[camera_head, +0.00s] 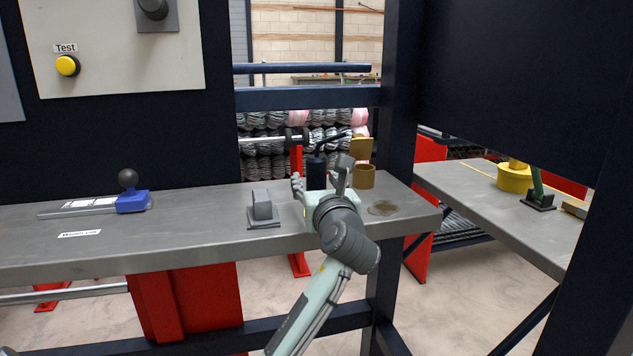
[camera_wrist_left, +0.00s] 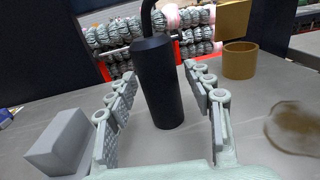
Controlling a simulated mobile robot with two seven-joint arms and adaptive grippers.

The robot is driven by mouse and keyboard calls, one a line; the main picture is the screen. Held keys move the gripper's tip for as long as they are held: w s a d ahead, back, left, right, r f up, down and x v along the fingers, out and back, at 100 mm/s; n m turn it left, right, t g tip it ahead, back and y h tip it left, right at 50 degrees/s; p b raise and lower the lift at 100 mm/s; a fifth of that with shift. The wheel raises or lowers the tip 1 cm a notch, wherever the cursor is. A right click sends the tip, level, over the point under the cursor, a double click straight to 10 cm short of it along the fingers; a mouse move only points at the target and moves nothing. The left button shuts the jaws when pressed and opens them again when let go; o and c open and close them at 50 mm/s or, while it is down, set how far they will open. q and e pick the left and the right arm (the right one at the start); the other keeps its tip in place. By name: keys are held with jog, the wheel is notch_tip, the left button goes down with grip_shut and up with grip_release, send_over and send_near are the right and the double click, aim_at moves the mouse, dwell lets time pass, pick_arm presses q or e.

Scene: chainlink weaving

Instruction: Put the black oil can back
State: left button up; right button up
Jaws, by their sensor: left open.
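The black oil can (camera_head: 316,172) stands upright on the grey metal bench, near its back edge, with a thin dark spout at the top. In the left wrist view the can (camera_wrist_left: 158,90) is between the two fingers. My left gripper (camera_head: 320,180) is open around it, with a visible gap between the can and each finger. In the head view my gripper and wrist hide the can's lower part. My right gripper is in neither view.
A brass-coloured cup (camera_head: 365,178) with a raised lid and a brown stain (camera_head: 383,208) are right of my gripper. A grey block on a plate (camera_head: 263,210) is to the left. A blue-ended tool (camera_head: 132,202) lies farther left. A dark post (camera_head: 400,110) rises behind the bench's right end.

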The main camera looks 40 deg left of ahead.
pick_arm(q)
jog(key=shift+r, duration=0.15)
jog(key=v, duration=1.2)
dwell(0.7)
